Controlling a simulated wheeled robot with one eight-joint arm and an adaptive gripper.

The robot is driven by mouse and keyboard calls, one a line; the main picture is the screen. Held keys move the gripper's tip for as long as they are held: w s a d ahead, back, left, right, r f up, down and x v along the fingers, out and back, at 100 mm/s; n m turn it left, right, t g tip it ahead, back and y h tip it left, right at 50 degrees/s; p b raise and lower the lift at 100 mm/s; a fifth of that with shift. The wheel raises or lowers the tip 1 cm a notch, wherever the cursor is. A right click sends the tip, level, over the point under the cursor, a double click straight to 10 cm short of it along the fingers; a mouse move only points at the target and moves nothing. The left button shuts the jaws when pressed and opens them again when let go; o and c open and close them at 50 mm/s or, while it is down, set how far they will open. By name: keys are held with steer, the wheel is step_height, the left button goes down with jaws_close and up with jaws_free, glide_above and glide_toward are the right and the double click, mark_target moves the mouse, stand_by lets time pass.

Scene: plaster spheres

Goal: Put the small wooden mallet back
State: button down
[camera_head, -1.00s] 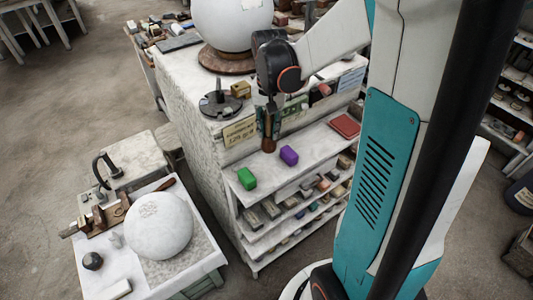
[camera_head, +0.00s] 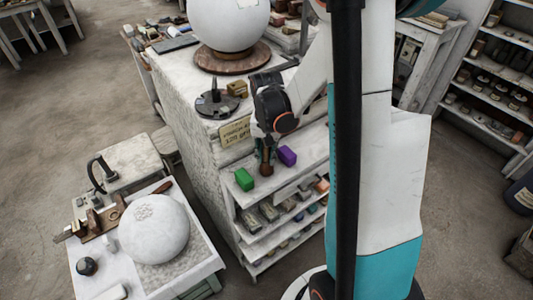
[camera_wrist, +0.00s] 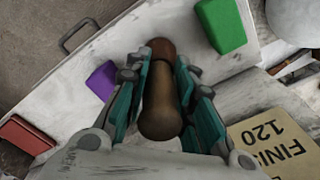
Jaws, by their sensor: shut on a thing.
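The small wooden mallet (camera_wrist: 160,108) is in my gripper (camera_wrist: 158,98), seen in the wrist view as a brown rounded body with a darker reddish-brown end. My gripper's two teal-and-grey fingers are shut on it from both sides. In the head view my gripper (camera_head: 266,145) points down over the upper shelf board (camera_head: 262,192), and the mallet's lower end (camera_head: 267,169) shows between a green block and a purple block. I cannot tell whether that end touches the board.
The green block (camera_head: 244,180) is left of the mallet and the purple block (camera_head: 287,155) right, both close. A red box (camera_wrist: 25,135) lies further along the board. A "FINISH 120" sign (camera_wrist: 268,142) is near my fingers. A large sphere (camera_head: 228,22) stands above.

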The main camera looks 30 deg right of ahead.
steer(key=c, duration=1.4)
jaws_free()
steer(key=shift+o, duration=0.2)
step_height(320, 180, up, 12)
steer(key=p, duration=0.2)
steer(key=shift+p, duration=0.3)
